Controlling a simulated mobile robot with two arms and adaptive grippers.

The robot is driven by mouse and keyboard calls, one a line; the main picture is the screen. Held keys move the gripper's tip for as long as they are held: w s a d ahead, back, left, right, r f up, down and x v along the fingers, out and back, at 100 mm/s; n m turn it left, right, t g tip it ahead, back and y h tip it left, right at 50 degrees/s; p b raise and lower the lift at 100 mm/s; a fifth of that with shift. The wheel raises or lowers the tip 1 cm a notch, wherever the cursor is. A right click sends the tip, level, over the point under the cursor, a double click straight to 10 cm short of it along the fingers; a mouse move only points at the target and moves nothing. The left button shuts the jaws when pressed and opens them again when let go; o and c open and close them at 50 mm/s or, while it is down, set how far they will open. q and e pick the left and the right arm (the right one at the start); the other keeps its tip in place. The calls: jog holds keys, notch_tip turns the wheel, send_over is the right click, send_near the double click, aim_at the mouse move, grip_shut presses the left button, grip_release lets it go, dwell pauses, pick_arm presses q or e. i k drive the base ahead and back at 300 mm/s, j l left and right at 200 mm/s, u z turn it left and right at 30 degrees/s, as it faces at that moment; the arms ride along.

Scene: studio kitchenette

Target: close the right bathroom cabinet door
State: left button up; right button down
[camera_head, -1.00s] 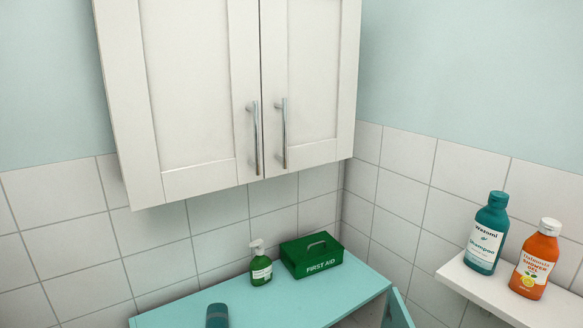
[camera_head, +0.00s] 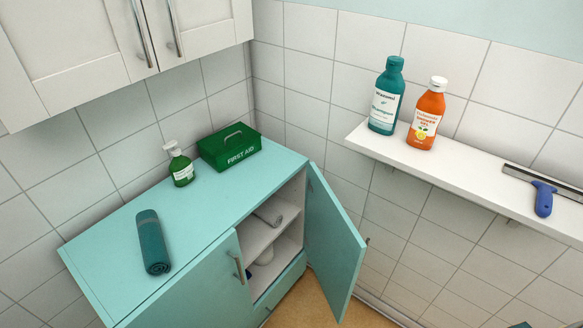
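The teal bathroom cabinet (camera_head: 190,222) stands against the tiled wall at the lower left of the head view. Its right door (camera_head: 334,246) is swung wide open to the right, showing its inner face, and a bar handle (camera_head: 366,241) peeks out past its far edge. The left door (camera_head: 195,286) is shut, with a metal handle (camera_head: 239,270). Inside the open right half are a white shelf (camera_head: 282,217) and a few small items that are hard to make out. Neither of my grippers is in view.
A rolled teal towel (camera_head: 152,241), a green soap bottle (camera_head: 180,166) and a first aid box (camera_head: 229,146) stand on the cabinet top. A white wall shelf (camera_head: 465,176) at right holds a shampoo bottle (camera_head: 386,97), a shower gel bottle (camera_head: 427,115) and a squeegee (camera_head: 543,198). White wall cabinets (camera_head: 85,50) hang above.

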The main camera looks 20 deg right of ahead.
aim_at(336, 250)
jog(key=l+u, duration=0.1)
jog(key=l, duration=0.35)
jog(key=k+l+u, duration=0.1)
jog(key=l, duration=0.3)
jog(key=k+l, duration=0.1)
jog(key=l, duration=0.35)
jog(key=k+l+u, duration=0.15)
jog(key=l, duration=0.3)
jog(key=l+u, duration=0.1)
jog(key=l, duration=0.3)
jog(key=k+l+u, duration=0.1)
jog(key=l, duration=0.3)
jog(key=k+l+u, duration=0.1)
jog(key=l, duration=0.3)
jog(key=k, duration=0.1)
